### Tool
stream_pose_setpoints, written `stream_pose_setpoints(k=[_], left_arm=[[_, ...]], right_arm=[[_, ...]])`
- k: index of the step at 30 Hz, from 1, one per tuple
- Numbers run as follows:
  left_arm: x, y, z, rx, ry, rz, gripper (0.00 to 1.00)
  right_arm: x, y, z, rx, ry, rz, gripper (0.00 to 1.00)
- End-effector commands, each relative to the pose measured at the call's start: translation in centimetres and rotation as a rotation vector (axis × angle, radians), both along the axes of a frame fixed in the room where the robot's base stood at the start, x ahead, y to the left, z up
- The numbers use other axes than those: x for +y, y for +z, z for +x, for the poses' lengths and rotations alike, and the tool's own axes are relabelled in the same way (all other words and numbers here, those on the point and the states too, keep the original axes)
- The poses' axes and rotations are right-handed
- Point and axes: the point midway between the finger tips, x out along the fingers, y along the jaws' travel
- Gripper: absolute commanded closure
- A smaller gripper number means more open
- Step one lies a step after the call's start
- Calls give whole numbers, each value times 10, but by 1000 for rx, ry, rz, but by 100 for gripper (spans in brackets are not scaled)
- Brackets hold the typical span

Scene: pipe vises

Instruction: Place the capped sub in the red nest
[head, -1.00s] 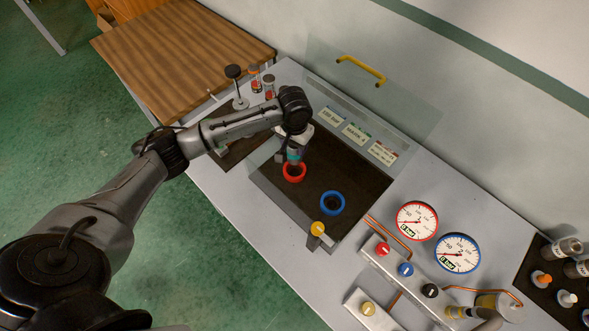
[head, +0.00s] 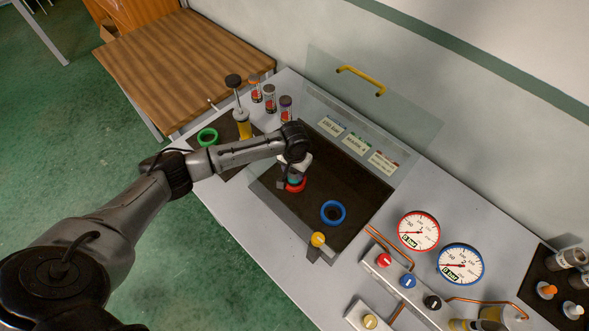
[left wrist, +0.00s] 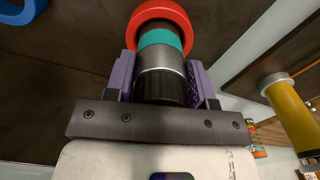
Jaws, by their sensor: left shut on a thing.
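The capped sub (left wrist: 162,68) is a silver cylinder with a teal band and a black end. My left gripper (left wrist: 162,85) is shut on it, with purple pads on both sides of the silver and black part. The red nest (left wrist: 176,9) is a red ring on the dark mat, right at the sub's teal end. In the head view, my left gripper (head: 290,178) is over the red nest (head: 297,188) and hides part of it. I cannot tell how deep the sub sits in the ring. My right gripper is not in view.
A blue nest (head: 333,212) lies right of the red one on the dark mat (head: 350,180). A clear panel with a yellow handle (head: 361,79) stands behind. A green ring (head: 207,137) and a yellow cylinder (head: 244,127) are to the left. Gauges (head: 418,231) and knobs are to the right.

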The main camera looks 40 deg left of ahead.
Motion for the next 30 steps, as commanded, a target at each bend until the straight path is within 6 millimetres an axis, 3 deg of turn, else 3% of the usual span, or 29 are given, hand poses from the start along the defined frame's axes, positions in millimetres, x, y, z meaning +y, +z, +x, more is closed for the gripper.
stream_pose_setpoints(k=[7, 8, 15, 24, 30], left_arm=[[0, -1, 1, -1, 0, -1, 88], [0, -3, 0, 0, 0, -1, 49], [0, -2, 0, 0, 0, -1, 26], [0, 0, 0, -1, 0, 0, 25], [0, 26, 1, -3, 0, -2, 25]], right_arm=[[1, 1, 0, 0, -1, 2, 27], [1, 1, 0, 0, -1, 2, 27], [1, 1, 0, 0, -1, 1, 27], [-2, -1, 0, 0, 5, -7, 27], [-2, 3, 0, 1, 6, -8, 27]])
